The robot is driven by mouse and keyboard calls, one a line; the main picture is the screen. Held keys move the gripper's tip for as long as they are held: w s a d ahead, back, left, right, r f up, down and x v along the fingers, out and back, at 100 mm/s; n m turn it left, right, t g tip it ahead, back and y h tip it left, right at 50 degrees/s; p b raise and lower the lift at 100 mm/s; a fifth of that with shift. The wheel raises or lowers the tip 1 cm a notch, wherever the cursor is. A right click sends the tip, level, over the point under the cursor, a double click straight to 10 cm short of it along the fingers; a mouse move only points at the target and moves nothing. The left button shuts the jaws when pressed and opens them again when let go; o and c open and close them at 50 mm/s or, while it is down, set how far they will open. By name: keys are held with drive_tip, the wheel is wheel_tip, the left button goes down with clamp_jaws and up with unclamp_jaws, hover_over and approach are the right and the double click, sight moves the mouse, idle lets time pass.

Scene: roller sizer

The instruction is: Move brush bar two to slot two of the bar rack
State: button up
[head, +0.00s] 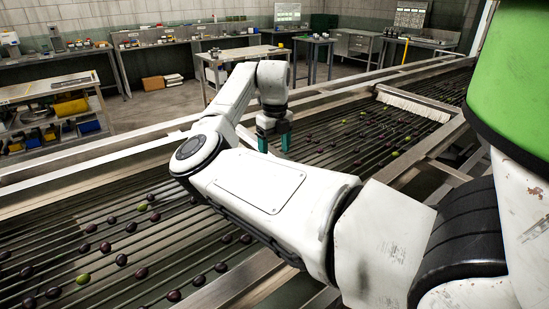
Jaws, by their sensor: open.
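My gripper (274,144) hangs fingers-down over the roller bed (330,138) near the middle of the view. Its two teal fingertips are apart, with nothing seen between them. A long bar with white bristles (414,104) lies across the roller bed at the right, well apart from my gripper. I cannot tell whether it is brush bar two, as no number is readable. I cannot make out the bar rack or its slots. My white arm hides part of the sizer in the centre.
Many dark and a few green olives (122,260) lie on the rollers. Metal rails (120,152) edge the sizer. Beyond stand a left bench with bins (55,115), a middle table (240,54) and a small blue-legged table (315,40). Open floor (160,98) lies between the benches.

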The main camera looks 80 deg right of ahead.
drive_tip(key=shift+f, duration=1)
clamp_jaws()
